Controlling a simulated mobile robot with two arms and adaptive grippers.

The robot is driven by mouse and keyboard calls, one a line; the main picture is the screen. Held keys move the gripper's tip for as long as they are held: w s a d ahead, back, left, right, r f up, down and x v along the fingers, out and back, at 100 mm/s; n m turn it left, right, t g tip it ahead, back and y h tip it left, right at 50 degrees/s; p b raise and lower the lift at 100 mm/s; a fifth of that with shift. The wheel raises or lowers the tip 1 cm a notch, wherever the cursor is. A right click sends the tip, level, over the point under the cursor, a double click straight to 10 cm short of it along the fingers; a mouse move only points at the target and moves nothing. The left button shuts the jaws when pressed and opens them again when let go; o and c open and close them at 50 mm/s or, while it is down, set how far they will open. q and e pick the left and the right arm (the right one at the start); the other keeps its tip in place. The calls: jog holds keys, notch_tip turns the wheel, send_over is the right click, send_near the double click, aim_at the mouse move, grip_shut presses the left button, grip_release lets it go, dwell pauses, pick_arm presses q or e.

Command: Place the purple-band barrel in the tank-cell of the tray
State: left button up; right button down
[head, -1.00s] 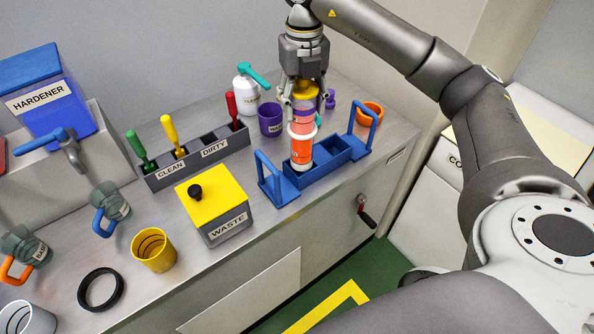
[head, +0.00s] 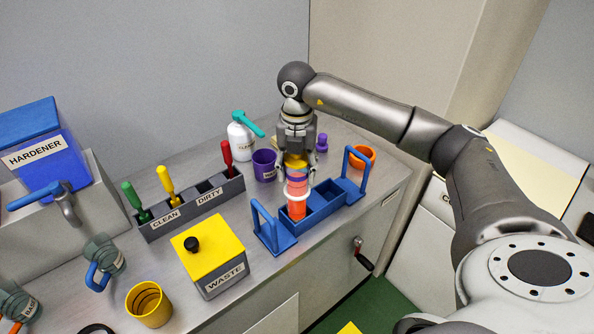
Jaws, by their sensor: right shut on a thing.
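The purple-band barrel (head: 297,183) is orange-red and pink with a purple band, a yellow top and a white ring around it. It stands about upright, its lower end inside the left-end cell of the blue tray (head: 323,216). Whether it rests on the cell floor is hidden. My right gripper (head: 297,166) points down and is shut on the barrel's upper part. The tray has a tall handle at each end, and its cells right of the barrel look empty. My left gripper is not in view.
Behind the tray stand a purple cup (head: 264,165), a white bottle (head: 240,137) and an orange ring-shaped thing (head: 363,156). A yellow-lidded waste box (head: 211,256) and a grey tool rack (head: 192,205) stand to the left. The counter's front edge runs close to the tray.

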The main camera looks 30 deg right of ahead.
jog(key=shift+f, duration=0.75)
jog(key=shift+f, duration=0.2)
jog(key=c, duration=0.7)
grip_release()
jog(key=shift+r, duration=0.1)
